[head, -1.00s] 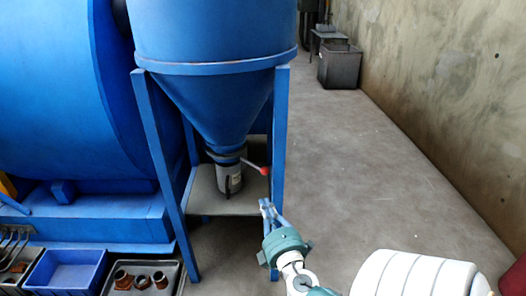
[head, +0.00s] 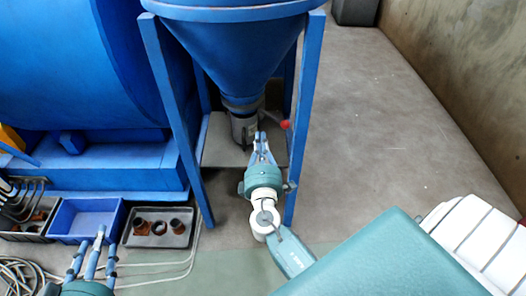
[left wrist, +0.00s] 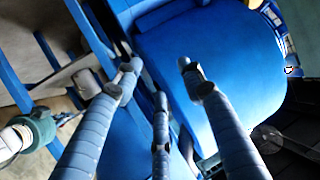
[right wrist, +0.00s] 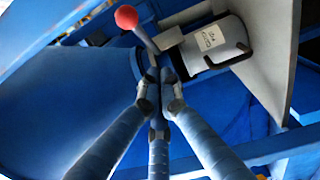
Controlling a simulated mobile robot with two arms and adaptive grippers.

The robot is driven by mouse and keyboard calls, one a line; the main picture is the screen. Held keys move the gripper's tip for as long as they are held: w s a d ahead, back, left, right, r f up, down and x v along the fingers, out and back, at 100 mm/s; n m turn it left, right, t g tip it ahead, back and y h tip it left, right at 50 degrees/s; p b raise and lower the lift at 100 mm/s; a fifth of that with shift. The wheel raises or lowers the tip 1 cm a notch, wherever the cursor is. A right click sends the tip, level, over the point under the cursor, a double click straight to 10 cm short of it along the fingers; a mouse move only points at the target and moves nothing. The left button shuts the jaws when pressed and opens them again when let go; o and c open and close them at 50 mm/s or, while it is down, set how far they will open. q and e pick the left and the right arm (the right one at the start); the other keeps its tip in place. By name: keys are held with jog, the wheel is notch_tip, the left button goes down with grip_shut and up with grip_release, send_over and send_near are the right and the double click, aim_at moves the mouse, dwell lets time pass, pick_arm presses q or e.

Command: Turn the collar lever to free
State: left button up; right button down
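The collar lever, a grey rod with a red knob (right wrist: 126,17), comes off the collar under the blue hopper (head: 230,45). In the head view its knob (head: 285,124) is just right of my right gripper (head: 261,140). In the right wrist view my right gripper (right wrist: 159,80) has its fingertips close together, near the lever's inner end; I see nothing between them, and contact is unclear. A grey cylinder (right wrist: 212,45) with a label and black handle is beside the lever. My left gripper (head: 92,250) is open and empty at lower left; it also shows in the left wrist view (left wrist: 158,78).
Blue legs (head: 302,115) of the hopper stand both sides of my right gripper. A blue bin (head: 85,205) and a grey tray (head: 160,243) with brown fittings lie on the left, near my left gripper. The floor (head: 390,130) to the right is open.

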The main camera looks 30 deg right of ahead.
aim_at(280, 123)
pick_arm(q)
jog(key=shift+s+a+f+g, duration=0.15)
jog(key=shift+s+f, duration=0.1)
jog(key=shift+f, duration=0.2)
jog(key=shift+s+a+f+g, duration=0.15)
jog(key=shift+s+f, duration=0.1)
jog(key=shift+f, duration=0.15)
pick_arm(e)
jog(key=shift+w+d+r, duration=0.1)
jog(key=shift+w+d, duration=0.3)
jog(key=shift+d, duration=0.4)
jog(key=shift+w+d, duration=0.45)
jog(key=shift+d, duration=0.3)
jog(key=shift+w+d+r, duration=0.1)
jog(key=shift+w+d, duration=0.3)
jog(key=shift+d, duration=0.4)
jog(key=shift+d, duration=0.1)
jog(key=d, duration=0.2)
jog(key=d+b, duration=0.1)
jog(key=d, duration=0.1)
jog(key=shift+w, duration=0.3)
pick_arm(q)
notch_tip(280, 123, up, 7)
jog(key=w+d+t+h, duration=0.1)
jog(key=w+t, duration=0.1)
jog(key=t, duration=0.1)
jog(key=shift+w+d, duration=0.35)
jog(key=shift+w, duration=0.05)
